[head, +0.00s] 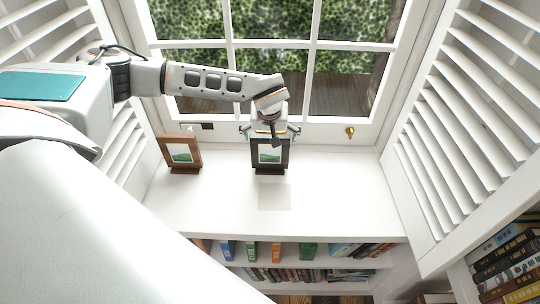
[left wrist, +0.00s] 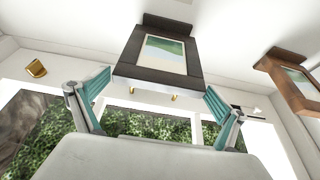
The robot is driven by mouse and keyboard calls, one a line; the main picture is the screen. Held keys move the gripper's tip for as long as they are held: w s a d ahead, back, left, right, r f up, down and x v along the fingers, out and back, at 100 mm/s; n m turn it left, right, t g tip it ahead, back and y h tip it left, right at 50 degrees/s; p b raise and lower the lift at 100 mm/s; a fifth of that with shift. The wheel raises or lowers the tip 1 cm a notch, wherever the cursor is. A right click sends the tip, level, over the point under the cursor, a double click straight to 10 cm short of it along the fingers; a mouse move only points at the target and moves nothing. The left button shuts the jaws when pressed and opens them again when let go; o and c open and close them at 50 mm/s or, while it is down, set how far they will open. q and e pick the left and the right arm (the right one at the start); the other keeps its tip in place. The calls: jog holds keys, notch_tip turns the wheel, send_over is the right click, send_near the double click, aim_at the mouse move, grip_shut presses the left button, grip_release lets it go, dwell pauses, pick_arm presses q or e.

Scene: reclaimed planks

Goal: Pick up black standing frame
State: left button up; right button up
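The black standing frame (head: 270,155) stands upright on the white window shelf, with a green and pale blue landscape picture in it. It also shows in the left wrist view (left wrist: 128,68), upside down, ahead of the fingers. My left gripper (head: 270,132) is at the frame's top edge, with its teal fingers spread wide to either side. In the left wrist view, the fingers of my left gripper (left wrist: 158,105) are open, and nothing is visibly held between them. I cannot tell whether a finger touches the frame. My right gripper is not in view.
A brown standing frame (head: 181,153) stands to the left on the shelf (head: 335,195). A paned window (head: 335,80) with a brass handle (head: 350,132) is close behind. Louvred shutters (head: 450,140) flank both sides. Shelved books (head: 276,252) are below. The shelf's right side is clear.

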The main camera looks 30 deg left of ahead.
pick_arm(q)
jog(key=c, duration=1.2)
jog(key=shift+c, duration=0.4)
jog(key=shift+r, duration=0.15)
